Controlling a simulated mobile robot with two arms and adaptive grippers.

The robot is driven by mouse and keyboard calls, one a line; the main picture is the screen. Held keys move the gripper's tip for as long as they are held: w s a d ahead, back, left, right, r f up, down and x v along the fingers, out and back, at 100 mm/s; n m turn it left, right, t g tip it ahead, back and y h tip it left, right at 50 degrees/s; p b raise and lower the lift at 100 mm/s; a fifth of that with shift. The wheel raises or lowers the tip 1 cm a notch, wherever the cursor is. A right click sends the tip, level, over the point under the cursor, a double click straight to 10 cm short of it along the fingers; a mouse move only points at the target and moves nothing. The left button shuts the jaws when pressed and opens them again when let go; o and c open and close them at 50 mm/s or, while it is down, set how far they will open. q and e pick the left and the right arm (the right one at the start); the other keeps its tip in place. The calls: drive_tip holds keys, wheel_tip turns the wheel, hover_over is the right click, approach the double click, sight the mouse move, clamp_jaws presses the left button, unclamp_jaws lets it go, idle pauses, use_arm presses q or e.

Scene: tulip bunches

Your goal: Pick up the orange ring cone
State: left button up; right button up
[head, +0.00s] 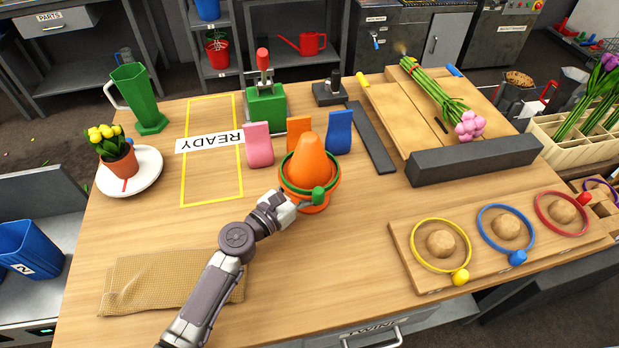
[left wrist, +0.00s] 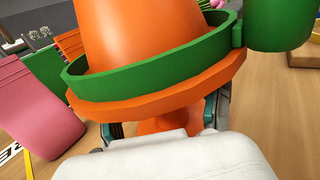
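The orange ring cone (head: 309,160) stands upright near the middle of the table, with a green ring (head: 326,187) around its lower part. My left gripper (head: 300,203) is at the cone's near side, low by its base. In the left wrist view the cone (left wrist: 150,35) fills the top and the green ring (left wrist: 150,82) circles it above the orange base rim. The fingers of the left gripper (left wrist: 160,125) are spread on both sides of an orange part under the rim. Their tips are hidden, and I cannot tell whether they press on it. My right gripper is not in view.
Pink (head: 259,145), orange (head: 298,127) and blue (head: 338,132) packets stand close behind the cone. A wooden board (head: 408,285) with yellow, blue and red rings lies at right. A grey block (head: 474,160) lies behind it. A tan cloth (head: 150,285) lies at front left.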

use_arm(q)
drive_tip(key=c, duration=1.1)
drive_tip(key=shift+r, duration=0.1)
